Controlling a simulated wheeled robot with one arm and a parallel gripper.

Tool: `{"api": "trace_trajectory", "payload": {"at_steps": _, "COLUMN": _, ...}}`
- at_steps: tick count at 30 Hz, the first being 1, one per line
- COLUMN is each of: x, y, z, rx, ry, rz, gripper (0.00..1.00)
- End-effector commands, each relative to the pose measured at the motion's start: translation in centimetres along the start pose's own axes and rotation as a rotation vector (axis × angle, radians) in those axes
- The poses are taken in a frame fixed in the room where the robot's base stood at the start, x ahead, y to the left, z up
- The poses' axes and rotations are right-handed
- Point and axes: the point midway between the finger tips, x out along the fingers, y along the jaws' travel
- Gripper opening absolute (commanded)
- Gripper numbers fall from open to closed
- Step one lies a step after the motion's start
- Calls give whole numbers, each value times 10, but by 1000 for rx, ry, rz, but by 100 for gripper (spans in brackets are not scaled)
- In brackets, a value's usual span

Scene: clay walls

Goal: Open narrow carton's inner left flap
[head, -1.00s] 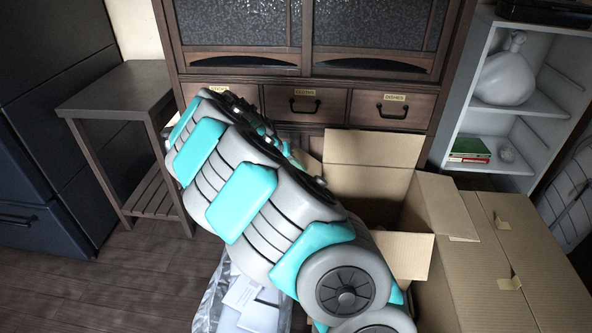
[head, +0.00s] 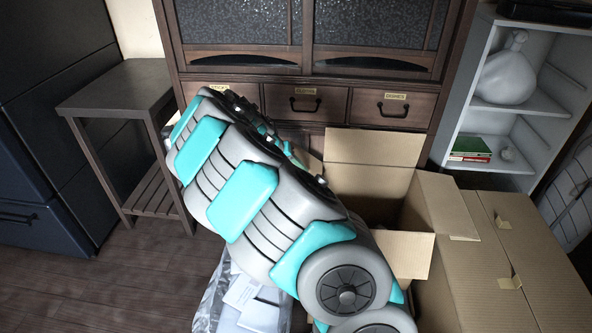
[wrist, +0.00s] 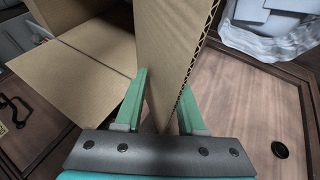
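The open carton (head: 369,212) stands in front of the drawers in the head view, with its back flap (head: 370,160) upright and other flaps spread at the right and front. My arm hides its left side and my gripper there. In the wrist view, my gripper (wrist: 160,108) has its two green fingers apart, one on each side of a tall cardboard flap (wrist: 168,50). The flap's corrugated edge runs close to the right finger. I cannot tell whether either finger touches it. More cardboard of a carton (wrist: 85,55) shows at the left.
A closed, taped carton (head: 505,265) stands at the right. A clear plastic bag with papers (head: 245,300) lies on the floor below my arm. The wooden cabinet (head: 305,105) is behind, a small side table (head: 115,90) at the left, and a white shelf (head: 520,110) at the right.

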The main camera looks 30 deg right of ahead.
Motion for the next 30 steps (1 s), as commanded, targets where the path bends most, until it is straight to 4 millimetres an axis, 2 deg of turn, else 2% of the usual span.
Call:
{"api": "trace_trajectory", "payload": {"at_steps": 5, "x": -13, "y": -1, "z": -1, "rx": 0, "ry": 4, "rz": -2, "gripper": 34}}
{"api": "trace_trajectory", "payload": {"at_steps": 15, "x": -66, "y": -1, "z": -1, "rx": 1, "ry": 3, "rz": -2, "gripper": 34}}
{"api": "trace_trajectory", "payload": {"at_steps": 18, "x": -75, "y": -1, "z": 0, "rx": 0, "ry": 1, "rz": -1, "gripper": 34}}
{"api": "trace_trajectory", "payload": {"at_steps": 30, "x": -77, "y": 0, "z": 0, "rx": 0, "ry": -1, "rz": 0, "gripper": 34}}
